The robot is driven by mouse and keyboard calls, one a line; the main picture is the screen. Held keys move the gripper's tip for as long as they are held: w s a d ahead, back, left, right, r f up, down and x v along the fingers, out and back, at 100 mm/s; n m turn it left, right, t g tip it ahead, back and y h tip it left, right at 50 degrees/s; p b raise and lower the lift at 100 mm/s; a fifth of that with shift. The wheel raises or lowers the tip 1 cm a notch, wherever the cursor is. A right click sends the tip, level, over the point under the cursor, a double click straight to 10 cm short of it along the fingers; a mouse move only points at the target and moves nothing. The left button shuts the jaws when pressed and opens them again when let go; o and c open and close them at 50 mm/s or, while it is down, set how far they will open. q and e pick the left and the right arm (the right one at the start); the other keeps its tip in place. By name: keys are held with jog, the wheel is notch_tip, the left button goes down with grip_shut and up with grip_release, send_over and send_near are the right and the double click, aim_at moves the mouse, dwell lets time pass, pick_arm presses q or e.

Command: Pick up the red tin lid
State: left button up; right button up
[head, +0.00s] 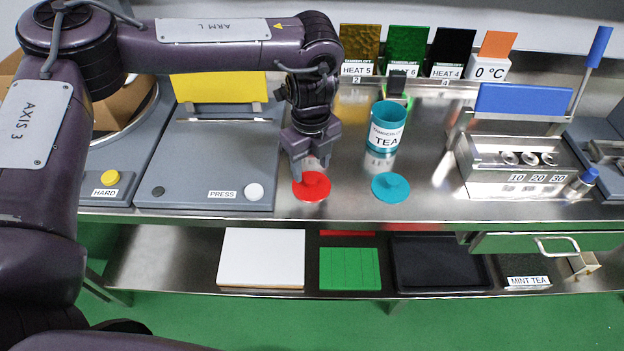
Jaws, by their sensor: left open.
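The red tin lid (311,188) lies flat on the steel bench near its front edge, with a raised knob in its middle. My left gripper (309,172) points down right at the lid, its open fingertips at or just above the knob. I cannot tell whether the fingers touch the knob. The gripper hides the far part of the lid. My right gripper is not in view.
A teal lid (390,187) lies to the right, with a teal tea tin (387,127) behind it. A grey press (215,150) stands to the left. A blue-handled machine (520,150) stands at the right. Coloured cards (408,45) stand along the back.

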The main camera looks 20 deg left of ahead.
aim_at(311, 179)
pick_arm(q)
notch_tip(311, 179, down, 3)
jog(key=shift+w+r+p, duration=0.15)
jog(key=shift+p, duration=0.3)
jog(key=shift+w+f, duration=0.1)
jog(key=shift+f, duration=0.7)
jog(key=c, duration=1.1)
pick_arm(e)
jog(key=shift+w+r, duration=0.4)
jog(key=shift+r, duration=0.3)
